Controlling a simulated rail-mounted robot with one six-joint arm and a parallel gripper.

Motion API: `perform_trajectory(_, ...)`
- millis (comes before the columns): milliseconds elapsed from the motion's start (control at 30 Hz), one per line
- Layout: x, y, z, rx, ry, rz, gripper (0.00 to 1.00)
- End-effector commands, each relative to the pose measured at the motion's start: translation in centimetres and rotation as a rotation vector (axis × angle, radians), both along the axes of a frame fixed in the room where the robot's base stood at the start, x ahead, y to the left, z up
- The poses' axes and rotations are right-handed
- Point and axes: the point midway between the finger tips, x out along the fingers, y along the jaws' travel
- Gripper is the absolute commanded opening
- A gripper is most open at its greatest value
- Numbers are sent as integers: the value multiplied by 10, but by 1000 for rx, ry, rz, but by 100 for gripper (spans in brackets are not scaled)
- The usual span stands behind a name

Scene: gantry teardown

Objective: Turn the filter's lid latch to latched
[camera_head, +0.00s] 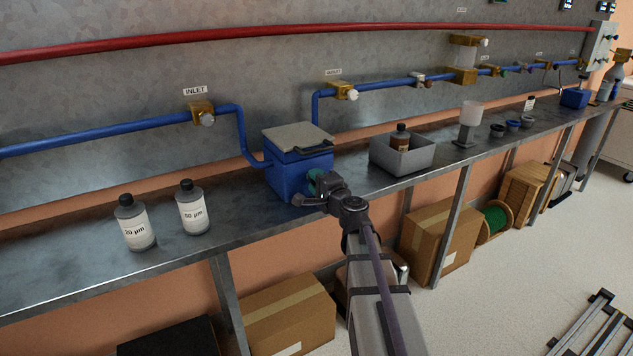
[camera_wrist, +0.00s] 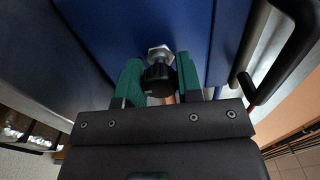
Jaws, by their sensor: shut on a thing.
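The filter (camera_head: 287,180) is a blue box with a grey lid (camera_head: 297,136) on the bench, and the lid looks closed. A black bar handle (camera_head: 314,149) runs along the lid's front; a black handle also shows at the right of the wrist view (camera_wrist: 294,45). My gripper (camera_head: 316,186) is at the filter's front face. In the wrist view my gripper's green fingers (camera_wrist: 159,72) are shut on a black knob (camera_wrist: 158,83) with a metal hex nut (camera_wrist: 160,54) behind it, against the blue wall. I cannot tell whether the latch is latched.
A grey open bin (camera_head: 402,160) with a brown bottle (camera_head: 401,138) stands right of the filter. Two labelled bottles (camera_head: 134,224) (camera_head: 192,208) stand left of it. Blue pipes (camera_head: 240,130) run behind. Cardboard boxes (camera_head: 290,312) sit below the bench.

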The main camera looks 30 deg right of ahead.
Motion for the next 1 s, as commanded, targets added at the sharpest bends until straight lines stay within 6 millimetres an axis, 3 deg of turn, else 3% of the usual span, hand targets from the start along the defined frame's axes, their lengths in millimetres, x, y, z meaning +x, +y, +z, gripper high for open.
perform_trajectory(367,0,0,0,4,0,0,10)
perform_trajectory(400,0,0,0,4,0,0,37)
perform_trajectory(600,0,0,0,4,0,0,56)
perform_trajectory(867,-1,0,0,3,0,0,59)
perform_trajectory(1000,-18,0,0,3,0,-1,59)
